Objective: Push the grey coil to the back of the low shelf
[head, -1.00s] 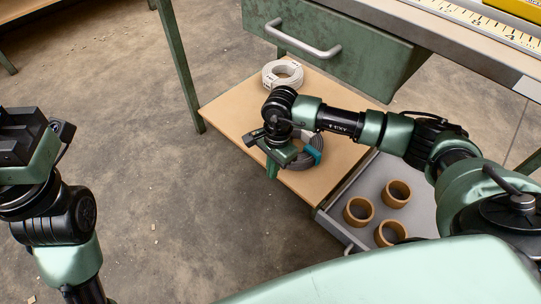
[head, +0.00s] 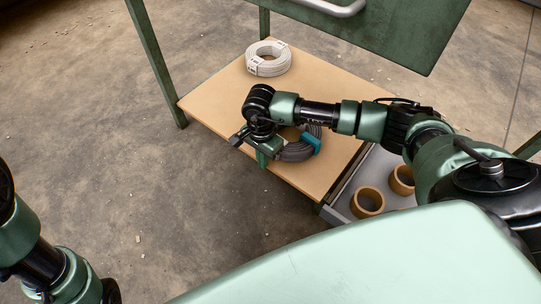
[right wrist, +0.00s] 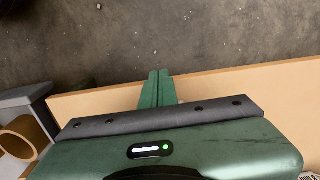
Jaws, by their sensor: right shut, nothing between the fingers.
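The grey coil (head: 297,151) lies flat near the front edge of the low shelf (head: 218,103) in the head view. It is dark grey with a teal band on its right side. My right gripper (head: 262,158) is shut and empty, its fingers pointing down at the coil's left side. The head view does not settle whether they touch it. In the right wrist view the closed green fingers (right wrist: 155,88) reach over the light shelf board, and the coil is not visible there. My left gripper is out of the frame; only its arm shows at bottom left.
A white coil (head: 268,59) lies farther back on the shelf. An open grey drawer at the right holds brown rings (head: 367,202). A green table leg (head: 157,62) stands at the shelf's left corner, and a green drawer (head: 395,25) hangs above.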

